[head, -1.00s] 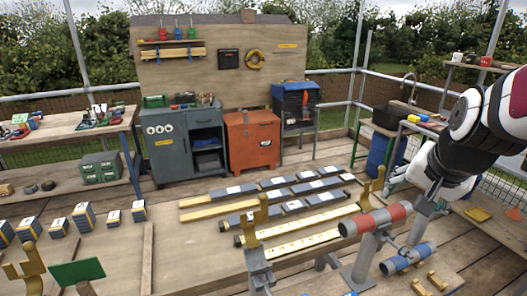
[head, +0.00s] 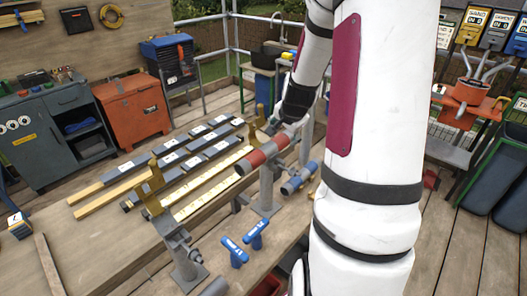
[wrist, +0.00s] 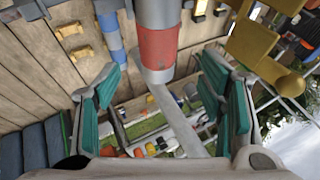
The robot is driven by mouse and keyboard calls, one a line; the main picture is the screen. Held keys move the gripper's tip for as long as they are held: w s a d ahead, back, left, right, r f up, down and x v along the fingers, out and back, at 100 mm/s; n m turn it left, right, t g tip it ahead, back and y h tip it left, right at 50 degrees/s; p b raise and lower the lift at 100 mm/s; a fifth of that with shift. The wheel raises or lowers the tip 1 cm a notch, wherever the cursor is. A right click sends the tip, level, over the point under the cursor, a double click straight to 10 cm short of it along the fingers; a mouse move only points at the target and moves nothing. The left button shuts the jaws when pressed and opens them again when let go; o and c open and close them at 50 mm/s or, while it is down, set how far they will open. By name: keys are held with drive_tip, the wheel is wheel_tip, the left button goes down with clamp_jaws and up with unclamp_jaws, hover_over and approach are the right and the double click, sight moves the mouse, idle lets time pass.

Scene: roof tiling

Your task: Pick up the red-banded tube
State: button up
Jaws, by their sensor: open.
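The red-banded tube (head: 264,155) is grey with a red band and rests on a grey stand (head: 267,190) at the bench's edge. In the wrist view the red band (wrist: 158,48) shows between the two teal-padded fingers of my gripper (wrist: 163,68). The fingers are open, with a visible gap on each side of the tube. I cannot tell whether the tube is at fingertip depth. In the head view my white arm reaches down behind the tube's far end, and the fingers are mostly hidden there.
A blue-banded tube (head: 300,178) lies close by, also in the wrist view (wrist: 110,25). Yellow upright brackets (head: 153,178) stand by the tile battens. Two blue-handled tools (head: 235,251) lie in front. An orange machine (head: 470,95) stands at right.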

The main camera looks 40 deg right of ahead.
sight(282, 136)
drive_tip(key=shift+x, duration=3.55)
drive_tip(key=shift+s+a+f, duration=0.1)
drive_tip(key=shift+s+a, duration=0.05)
clamp_jaws()
drive_tip(key=shift+r, duration=1.75)
drive_tip(key=s+a+p, duration=0.1)
drive_tip(key=s+a, duration=0.3)
drive_tip(key=s, duration=0.3)
drive_tip(key=s+a+r+p, duration=0.1)
drive_tip(key=s+a, duration=0.3)
drive_tip(key=s, duration=0.3)
drive_tip(key=shift+r+p, duration=0.3)
drive_tip(key=shift+w, duration=0.1)
